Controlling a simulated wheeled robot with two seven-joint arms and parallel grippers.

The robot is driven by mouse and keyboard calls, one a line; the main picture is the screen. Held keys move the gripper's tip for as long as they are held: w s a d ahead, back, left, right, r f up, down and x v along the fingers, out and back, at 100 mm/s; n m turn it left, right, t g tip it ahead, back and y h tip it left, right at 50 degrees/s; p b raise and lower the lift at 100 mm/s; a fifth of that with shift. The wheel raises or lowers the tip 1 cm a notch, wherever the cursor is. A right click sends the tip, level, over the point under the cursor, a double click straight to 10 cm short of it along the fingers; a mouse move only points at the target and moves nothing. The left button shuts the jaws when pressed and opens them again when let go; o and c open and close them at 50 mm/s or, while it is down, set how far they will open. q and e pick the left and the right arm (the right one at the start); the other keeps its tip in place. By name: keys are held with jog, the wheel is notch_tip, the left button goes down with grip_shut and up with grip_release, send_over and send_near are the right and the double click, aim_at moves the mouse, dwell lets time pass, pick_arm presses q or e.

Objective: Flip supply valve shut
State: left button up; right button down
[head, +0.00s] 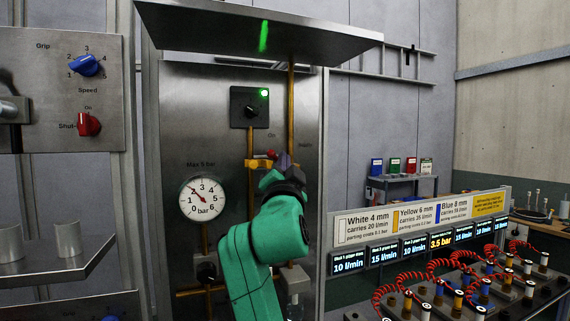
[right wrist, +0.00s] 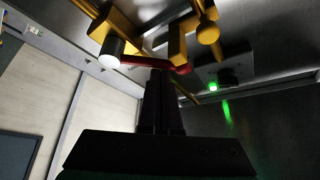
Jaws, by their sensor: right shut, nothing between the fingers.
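The supply valve (head: 258,164) has a yellow body on a yellow pipe and a red lever (head: 271,154), on the grey panel. In the right wrist view the yellow body (right wrist: 178,42) and the red lever (right wrist: 140,61) are close ahead of the fingertips. The lever lies across the picture there. My right gripper (head: 284,161) is shut and empty, just right of the valve in the head view. Its fingers (right wrist: 158,75) reach up to the lever; I cannot tell whether they touch. The gripper partly hides the lever's right end. My left gripper is not in view.
A pressure gauge (head: 203,197) is left of the valve, its needle pointing up and left. Above are a black rotary switch (head: 250,107) with a lit green lamp and an overhanging metal hood (head: 270,30). Displays and red coiled hoses (head: 400,285) stand at right.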

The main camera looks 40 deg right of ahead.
jog(key=shift+a+f+n+t+b, duration=0.1)
jog(key=shift+f+n+t+b, duration=0.1)
jog(key=shift+n+t+b, duration=0.3)
jog(key=f+n+t+y+b, duration=0.1)
jog(key=n, duration=0.2)
jog(key=a+f+n+t+y+b, duration=0.1)
jog(key=n+y, duration=0.1)
jog(key=n, duration=0.1)
jog(key=f+n+t+y+b, duration=0.1)
jog(key=n+y+b, duration=0.1)
jog(key=n, duration=0.1)
jog(key=shift+w+a+n+t, duration=0.2)
jog(key=shift+w+n+t, duration=0.1)
jog(key=shift+n, duration=0.1)
jog(key=shift+a+f, duration=0.1)
jog(key=shift+f, duration=0.05)
